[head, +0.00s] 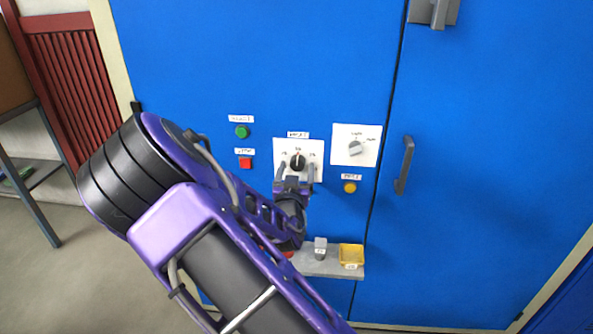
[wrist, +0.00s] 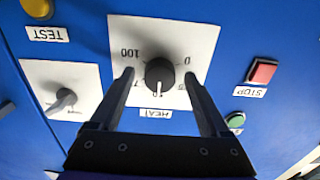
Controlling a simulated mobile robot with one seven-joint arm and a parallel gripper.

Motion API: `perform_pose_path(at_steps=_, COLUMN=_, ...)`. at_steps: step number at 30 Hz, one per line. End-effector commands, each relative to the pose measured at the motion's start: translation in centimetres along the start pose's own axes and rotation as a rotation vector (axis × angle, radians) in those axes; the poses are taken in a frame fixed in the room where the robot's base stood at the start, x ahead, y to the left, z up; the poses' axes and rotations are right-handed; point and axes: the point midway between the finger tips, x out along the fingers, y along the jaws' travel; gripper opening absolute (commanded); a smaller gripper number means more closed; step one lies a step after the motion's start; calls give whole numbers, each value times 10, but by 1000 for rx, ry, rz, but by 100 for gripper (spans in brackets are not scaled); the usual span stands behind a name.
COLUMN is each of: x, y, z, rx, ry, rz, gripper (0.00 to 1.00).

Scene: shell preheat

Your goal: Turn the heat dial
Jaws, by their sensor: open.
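The heat dial (head: 297,161) is a round black knob on a white plate (head: 317,150) on the blue cabinet front. In the wrist view the dial (wrist: 160,73) appears upside down, with a HEAT label (wrist: 155,114) and a scale showing 0 and 100. Its white mark points towards the HEAT label. My gripper (head: 296,172) is open in front of the plate. In the wrist view its two fingers (wrist: 158,76) stand on either side of the knob, with a visible gap on each side. I cannot tell how far the fingertips are from the plate.
A second white plate with a grey knob (head: 355,148) is right of the dial. A green button (head: 242,131), a red STOP button (head: 245,163) and a yellow TEST button (head: 350,187) are nearby. A shelf (head: 311,267) below holds a yellow tray (head: 351,246). A door handle (head: 404,165) projects at right.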

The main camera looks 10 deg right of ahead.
Motion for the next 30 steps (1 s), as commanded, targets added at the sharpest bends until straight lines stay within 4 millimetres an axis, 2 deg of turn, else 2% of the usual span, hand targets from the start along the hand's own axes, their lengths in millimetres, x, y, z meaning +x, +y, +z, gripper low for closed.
perform_pose_path(at_steps=6, x=0, y=0, z=0, rx=0, ry=0, rz=0, gripper=78)
perform_pose_path(at_steps=19, x=0, y=0, z=0, rx=0, ry=-1, rz=0, gripper=1)
perform_pose_path(at_steps=30, x=0, y=0, z=0, rx=-50, ry=-1, rz=1, gripper=0)
